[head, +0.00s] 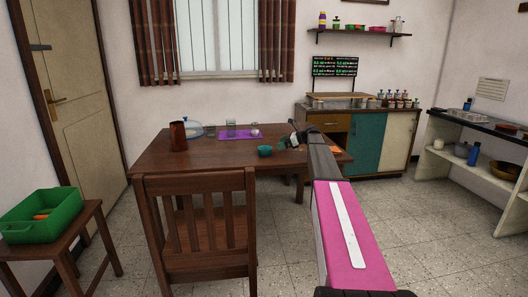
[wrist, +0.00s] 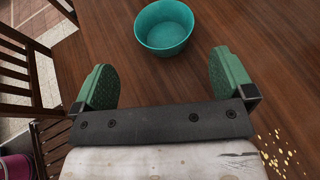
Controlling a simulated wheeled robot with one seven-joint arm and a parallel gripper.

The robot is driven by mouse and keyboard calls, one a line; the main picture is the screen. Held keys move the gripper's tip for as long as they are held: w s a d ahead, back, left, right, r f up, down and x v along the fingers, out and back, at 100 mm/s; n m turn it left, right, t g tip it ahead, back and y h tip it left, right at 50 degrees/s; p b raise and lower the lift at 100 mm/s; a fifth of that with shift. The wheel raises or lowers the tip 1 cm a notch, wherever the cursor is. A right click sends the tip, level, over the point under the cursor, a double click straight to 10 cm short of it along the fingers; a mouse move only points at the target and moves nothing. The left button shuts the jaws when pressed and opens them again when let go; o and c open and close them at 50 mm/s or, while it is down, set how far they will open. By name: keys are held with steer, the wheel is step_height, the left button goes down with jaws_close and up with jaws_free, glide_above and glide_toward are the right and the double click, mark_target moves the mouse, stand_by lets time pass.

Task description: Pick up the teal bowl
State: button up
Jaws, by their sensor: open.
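The teal bowl (head: 265,151) stands upright on the wooden table (head: 200,162), near its front edge and right of the chair back. In the wrist view the bowl (wrist: 164,28) is at the top centre, its inside empty. My gripper (wrist: 165,75) is open, with its two green finger pads wide apart and nothing between them. The bowl is ahead of the fingertips, roughly centred between them and not touching. In the head view my gripper (head: 294,140) is small, over the table just right of the bowl, and partly hidden by my arm.
A brown jug (head: 178,136), a clear dome (head: 192,129) and a purple mat (head: 237,134) with cups are farther back on the table. A wooden chair (head: 200,182) stands at the front. Yellow crumbs (wrist: 280,152) lie on the tabletop at the right of the wrist view.

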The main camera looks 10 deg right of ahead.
mark_target(265, 148)
steer(key=x, duration=1)
steer(key=shift+w+a+f, duration=0.15)
steer(key=shift+w+f, duration=0.1)
steer(key=c, duration=0.8)
